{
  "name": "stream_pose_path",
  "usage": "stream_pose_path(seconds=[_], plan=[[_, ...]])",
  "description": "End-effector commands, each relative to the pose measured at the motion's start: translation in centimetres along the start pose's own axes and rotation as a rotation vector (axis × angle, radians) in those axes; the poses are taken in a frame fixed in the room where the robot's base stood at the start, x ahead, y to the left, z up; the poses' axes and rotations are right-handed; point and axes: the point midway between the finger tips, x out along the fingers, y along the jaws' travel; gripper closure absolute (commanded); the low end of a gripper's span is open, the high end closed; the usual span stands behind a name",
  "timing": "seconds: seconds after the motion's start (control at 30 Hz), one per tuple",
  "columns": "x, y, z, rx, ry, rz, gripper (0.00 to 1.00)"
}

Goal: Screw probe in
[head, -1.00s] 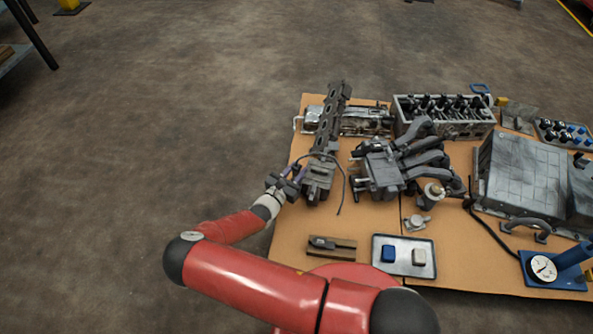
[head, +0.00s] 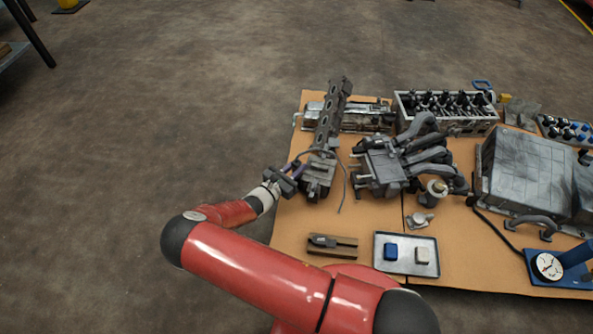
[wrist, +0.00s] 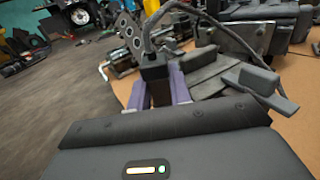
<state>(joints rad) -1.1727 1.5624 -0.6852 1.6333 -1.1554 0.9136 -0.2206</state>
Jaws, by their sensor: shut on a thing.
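My gripper (head: 296,169) is at the left edge of the cardboard-topped table, beside a long dark manifold (head: 331,125) with a row of ports. In the wrist view my two purple fingers (wrist: 160,85) are shut on the black body of the probe (wrist: 154,68). A grey cable (wrist: 146,32) leaves the probe's top and arcs right over the parts; it also shows in the head view (head: 345,185). The probe's lower end is hidden between the fingers and behind the gripper body. I cannot tell whether it touches a threaded hole.
A finned manifold (head: 422,150) stands just right of the cable. A cylinder head (head: 445,112) and a grey box (head: 525,175) stand farther right. A wooden block with a tool (head: 332,246) and a tray (head: 405,267) lie in front. Left of the table is open floor.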

Motion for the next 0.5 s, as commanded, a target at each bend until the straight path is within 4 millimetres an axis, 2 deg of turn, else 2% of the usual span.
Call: stream_pose_path(seconds=[0.03,0.1,0.5], plan=[[0.06,0.09,-0.66,0.009,0.003,-0.039,1.0],[0.05,0.13,-0.76,0.009,0.003,-0.096,1.0],[0.14,0.07,-0.46,0.005,0.002,-0.475,1.0]])
